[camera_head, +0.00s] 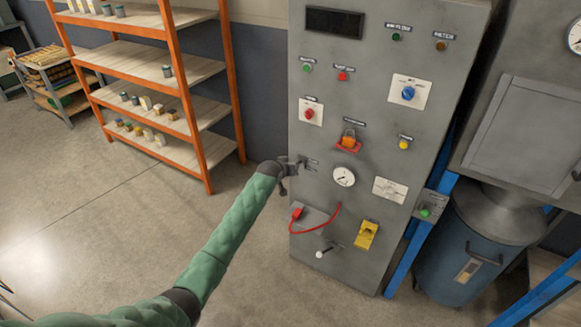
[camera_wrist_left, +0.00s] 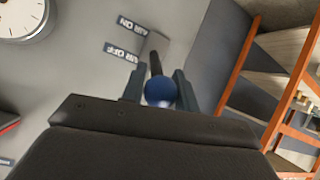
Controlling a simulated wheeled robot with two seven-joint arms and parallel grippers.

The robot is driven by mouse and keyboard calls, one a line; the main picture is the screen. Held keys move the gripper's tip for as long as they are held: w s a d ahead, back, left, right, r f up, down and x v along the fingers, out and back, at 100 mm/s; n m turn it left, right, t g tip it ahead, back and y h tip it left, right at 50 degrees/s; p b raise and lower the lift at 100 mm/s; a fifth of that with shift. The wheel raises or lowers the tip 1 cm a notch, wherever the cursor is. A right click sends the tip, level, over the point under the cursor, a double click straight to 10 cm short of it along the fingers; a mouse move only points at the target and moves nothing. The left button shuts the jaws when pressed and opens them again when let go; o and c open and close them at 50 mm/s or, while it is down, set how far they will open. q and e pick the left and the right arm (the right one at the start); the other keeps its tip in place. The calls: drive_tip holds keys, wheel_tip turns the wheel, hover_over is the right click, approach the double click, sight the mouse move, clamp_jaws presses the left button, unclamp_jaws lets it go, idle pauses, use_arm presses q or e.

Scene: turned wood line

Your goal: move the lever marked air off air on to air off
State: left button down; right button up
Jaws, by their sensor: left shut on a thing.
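The lever shows in the left wrist view as a blue round knob (camera_wrist_left: 160,90) on a dark stem, on the grey panel. Beside it are two dark labels, "AIR ON" (camera_wrist_left: 132,25) and "AIR OFF" (camera_wrist_left: 122,51). My left gripper (camera_wrist_left: 158,88) is shut on the knob, one finger on each side. In the head view my left gripper (camera_head: 288,168) is at the left edge of the grey cabinet (camera_head: 380,45) and largely hides the lever. I cannot tell surely which label the lever stands at. My right gripper is not in view.
The cabinet front carries a round gauge (camera_head: 344,177), an orange switch (camera_head: 348,140), a blue knob (camera_head: 408,93) and a yellow device (camera_head: 366,234). A red cable (camera_head: 325,225) hangs below the lever. An orange-framed shelf (camera_head: 180,100) stands left. The floor between is clear.

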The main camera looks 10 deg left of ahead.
use_arm(q)
drive_tip(key=shift+r, duration=0.1)
idle(0.3)
drive_tip(key=c, duration=1.2)
unclamp_jaws()
drive_tip(key=shift+c, duration=0.2)
drive_tip(key=shift+o, duration=0.9)
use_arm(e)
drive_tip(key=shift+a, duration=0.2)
use_arm(q)
drive_tip(key=shift+s, duration=0.1)
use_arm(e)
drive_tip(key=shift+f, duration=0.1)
use_arm(q)
drive_tip(key=shift+s+r+b, duration=0.1)
drive_tip(key=shift+s+b, duration=0.2)
drive_tip(key=b+v, duration=0.2)
drive_tip(key=v, duration=0.5)
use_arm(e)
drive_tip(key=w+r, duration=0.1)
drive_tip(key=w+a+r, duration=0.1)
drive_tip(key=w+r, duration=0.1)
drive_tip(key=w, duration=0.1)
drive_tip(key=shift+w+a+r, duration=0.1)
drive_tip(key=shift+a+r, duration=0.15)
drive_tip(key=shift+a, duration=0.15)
use_arm(q)
drive_tip(key=shift+w+a, duration=0.1)
